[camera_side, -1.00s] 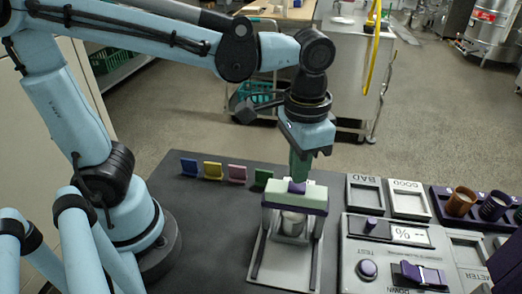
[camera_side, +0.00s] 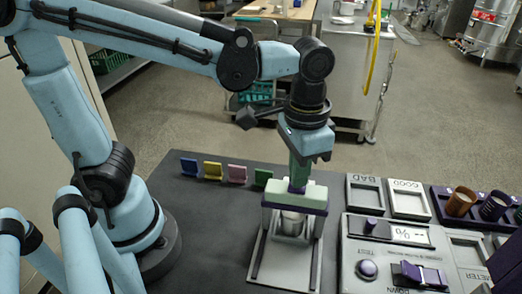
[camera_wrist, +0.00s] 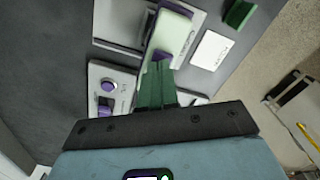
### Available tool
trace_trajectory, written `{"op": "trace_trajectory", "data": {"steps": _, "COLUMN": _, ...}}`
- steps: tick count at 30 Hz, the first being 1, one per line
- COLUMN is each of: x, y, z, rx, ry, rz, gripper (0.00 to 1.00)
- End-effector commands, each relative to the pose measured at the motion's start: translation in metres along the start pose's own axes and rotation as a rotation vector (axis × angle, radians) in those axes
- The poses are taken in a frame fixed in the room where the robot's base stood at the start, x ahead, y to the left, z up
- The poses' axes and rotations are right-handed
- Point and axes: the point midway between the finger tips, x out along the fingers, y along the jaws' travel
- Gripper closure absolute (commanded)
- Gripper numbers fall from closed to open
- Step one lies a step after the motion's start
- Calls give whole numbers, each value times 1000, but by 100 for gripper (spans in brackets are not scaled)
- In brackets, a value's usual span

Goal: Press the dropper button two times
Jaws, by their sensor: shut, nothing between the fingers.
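The dropper (camera_side: 313,201) is a pale green bridge with purple ends, standing over a grey base on the dark table. Its purple button (camera_side: 296,187) is on top, and a light cup (camera_side: 292,223) sits under the bridge. My gripper (camera_side: 299,182) has green fingers, shut with nothing between them, pointing down at the button. Its tips overlap the button in the side view; whether they touch or press it I cannot tell. In the wrist view the closed fingertips (camera_wrist: 157,65) meet the purple button (camera_wrist: 162,57) and partly hide it.
At right are BAD and GOOD trays (camera_side: 366,194), a panel with a round purple TEST button (camera_side: 367,269), and a purple rack with brown and purple cups (camera_side: 460,203).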

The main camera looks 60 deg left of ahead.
Motion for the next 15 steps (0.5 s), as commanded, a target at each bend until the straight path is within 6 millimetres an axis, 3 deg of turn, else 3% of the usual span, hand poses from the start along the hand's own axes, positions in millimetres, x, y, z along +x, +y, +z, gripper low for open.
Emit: {"op": "trace_trajectory", "data": {"steps": 15, "x": 6, "y": 0, "z": 0, "rx": 0, "ry": 0, "rz": 0, "gripper": 100}}
